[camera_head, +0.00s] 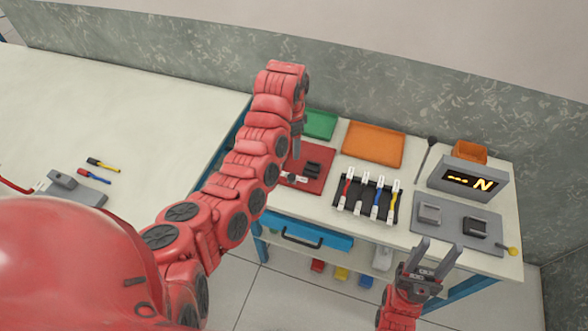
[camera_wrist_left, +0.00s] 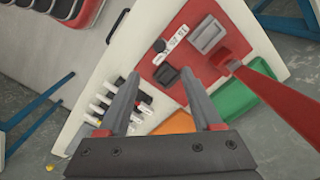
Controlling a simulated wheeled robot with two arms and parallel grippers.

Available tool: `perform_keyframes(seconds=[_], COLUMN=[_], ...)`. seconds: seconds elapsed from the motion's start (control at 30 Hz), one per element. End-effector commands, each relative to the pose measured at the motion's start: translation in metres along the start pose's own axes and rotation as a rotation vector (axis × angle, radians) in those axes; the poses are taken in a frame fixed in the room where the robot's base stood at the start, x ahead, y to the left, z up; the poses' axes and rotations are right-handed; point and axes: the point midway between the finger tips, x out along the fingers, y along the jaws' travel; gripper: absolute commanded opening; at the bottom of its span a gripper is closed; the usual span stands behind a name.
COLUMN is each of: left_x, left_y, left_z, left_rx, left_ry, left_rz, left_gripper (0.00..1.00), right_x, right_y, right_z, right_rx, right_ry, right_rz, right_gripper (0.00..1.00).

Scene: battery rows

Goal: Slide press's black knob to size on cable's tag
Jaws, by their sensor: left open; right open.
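The press is a red plate (camera_head: 318,181), partly hidden by my left arm in the head view. In the left wrist view its red base (camera_wrist_left: 188,18) carries a white marked strip (camera_wrist_left: 175,41), a black knob (camera_wrist_left: 159,45) at one end of it, a black block (camera_wrist_left: 167,73) and a grey block (camera_wrist_left: 209,35). The strip's marks are too small to read. Several cables with white tags (camera_head: 349,172) lie on a black rack (camera_head: 367,186); their tags are unreadable. My left gripper (camera_wrist_left: 159,75) is open above the press, touching nothing visible. My right gripper (camera_head: 436,250) is open and empty at the front edge.
A red lever (camera_wrist_left: 236,66) rises beside the press. Green (camera_head: 319,124) and orange (camera_head: 373,144) trays lie behind. The left table (camera_head: 120,105) is mostly clear.

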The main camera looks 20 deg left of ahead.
Motion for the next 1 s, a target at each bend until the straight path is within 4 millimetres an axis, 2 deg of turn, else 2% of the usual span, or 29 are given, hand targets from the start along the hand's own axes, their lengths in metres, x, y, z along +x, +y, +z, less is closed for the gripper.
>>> perform_keyframes(seconds=[0.17, 0.3, 0.43, 0.5, 0.6, 0.8, 1.0], left_x=[0.026, 0.059, 0.089, 0.092, 0.112, 0.141, 0.157], left_y=[0.0, 0.001, 0.0, 0.0, 0.0, 0.0, -0.002], left_z=[-0.001, -0.001, 0.0, 0.001, 0.001, 0.001, -0.002], left_rx=[0.0, 0.001, 0.0, -0.002, 0.0, -0.001, 0.001], left_ry=[0.002, -0.001, -0.001, -0.004, -0.002, -0.003, 0.002], left_rz=[-0.004, -0.003, -0.003, 0.002, 0.001, 0.001, -0.005], left_gripper=[0.66, 0.66, 0.66, 0.66, 0.66, 0.66, 0.66], right_x=[-0.014, -0.035, -0.048, -0.032, -0.025, -0.018, -0.018], right_y=[-0.001, -0.002, -0.002, -0.002, -0.001, -0.001, -0.001], right_z=[0.002, 0.006, 0.008, 0.005, 0.004, 0.003, 0.003], right_rx=[0.0, 0.0, 0.0, 0.0, 0.0, 0.0, 0.0], right_ry=[0.0, 0.0, 0.0, -0.001, 0.0, 0.0, 0.0], right_rz=[0.0, 0.0, 0.0, 0.0, 0.0, 0.0, 0.0], right_gripper=[0.5, 0.5, 0.5, 0.5, 0.5, 0.5, 0.5])
